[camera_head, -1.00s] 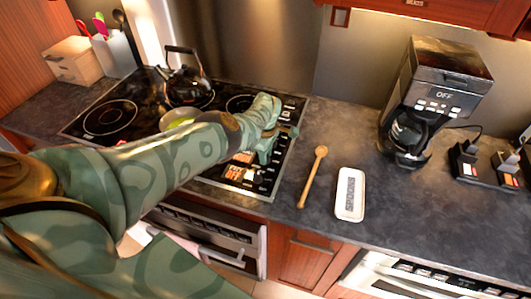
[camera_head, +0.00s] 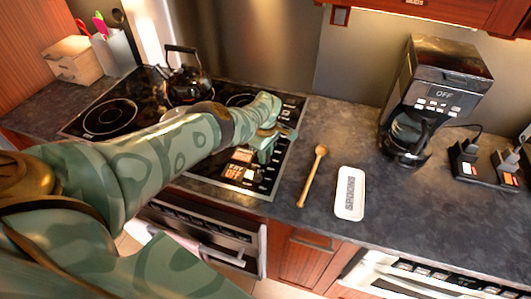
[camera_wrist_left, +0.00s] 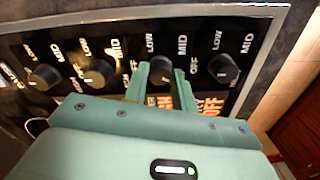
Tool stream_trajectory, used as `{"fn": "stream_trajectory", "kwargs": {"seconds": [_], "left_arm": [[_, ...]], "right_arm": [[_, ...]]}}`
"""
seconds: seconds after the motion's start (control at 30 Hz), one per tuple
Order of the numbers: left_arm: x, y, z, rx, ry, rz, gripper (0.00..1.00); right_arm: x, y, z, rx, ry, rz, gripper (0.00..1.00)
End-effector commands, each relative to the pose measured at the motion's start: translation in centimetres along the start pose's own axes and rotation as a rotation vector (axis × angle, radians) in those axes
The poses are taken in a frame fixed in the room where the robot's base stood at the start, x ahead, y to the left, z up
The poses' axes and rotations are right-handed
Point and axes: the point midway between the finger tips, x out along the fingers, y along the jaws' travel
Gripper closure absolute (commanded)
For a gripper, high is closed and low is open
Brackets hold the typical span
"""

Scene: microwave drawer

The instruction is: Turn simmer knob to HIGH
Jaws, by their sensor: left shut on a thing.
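The black stove knobs run in a row along the right side of the cooktop (camera_head: 285,125), with LOW, MID and OFF printed around them. My left gripper (camera_head: 266,152) reaches down over this control strip. In the left wrist view, my left gripper (camera_wrist_left: 160,85) is shut on one knob (camera_wrist_left: 161,66), with a finger on either side. Orange display text below the fingers is partly hidden; one word ends in "GH", and the display (camera_wrist_left: 209,107) to its right reads OFF. The fingers cover part of the held knob's markings. My right gripper is not in view.
A black kettle (camera_head: 187,82) stands at the cooktop's back. A wooden spoon (camera_head: 312,178) and white spoon rest (camera_head: 349,194) lie to the right. Other knobs (camera_wrist_left: 99,72) (camera_wrist_left: 223,68) flank the held one. A coffee maker (camera_head: 440,75) stands farther right.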

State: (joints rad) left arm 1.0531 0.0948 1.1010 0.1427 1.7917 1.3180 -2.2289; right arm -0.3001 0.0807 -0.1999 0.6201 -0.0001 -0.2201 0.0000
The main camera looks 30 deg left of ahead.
Motion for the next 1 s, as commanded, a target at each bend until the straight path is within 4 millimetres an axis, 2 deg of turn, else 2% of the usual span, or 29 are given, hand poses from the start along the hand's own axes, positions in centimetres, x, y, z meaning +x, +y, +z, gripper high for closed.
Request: {"fn": "stream_trajectory", "kwargs": {"seconds": [0.03, 0.07, 0.13, 0.4, 0.53, 0.67, 1.0], "left_arm": [[-0.2, 0.2, -0.1, 0.002, 0.003, 0.005, 0.96], [-0.2, 0.2, -0.1, 0.002, 0.003, 0.005, 0.71], [-0.2, 0.2, -0.1, 0.001, 0.002, 0.005, 0.52], [-0.1, 0.1, 0.0, 0.0, 0.001, 0.002, 0.52], [-1.1, 0.1, 0.0, 0.0, 0.0, 0.002, 0.52], [-3.6, 0.1, 0.0, 0.0, 0.0, 0.003, 0.52], [-11.9, 0.1, 0.0, 0.001, 0.001, 0.002, 0.52]], "right_arm": [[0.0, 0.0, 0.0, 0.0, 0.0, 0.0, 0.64], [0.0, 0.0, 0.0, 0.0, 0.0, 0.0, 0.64], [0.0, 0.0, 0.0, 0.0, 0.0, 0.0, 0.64], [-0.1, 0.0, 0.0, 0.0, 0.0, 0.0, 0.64], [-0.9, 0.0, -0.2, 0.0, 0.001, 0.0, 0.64], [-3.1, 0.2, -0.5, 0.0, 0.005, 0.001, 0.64], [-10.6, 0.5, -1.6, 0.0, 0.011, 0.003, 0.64]]}}
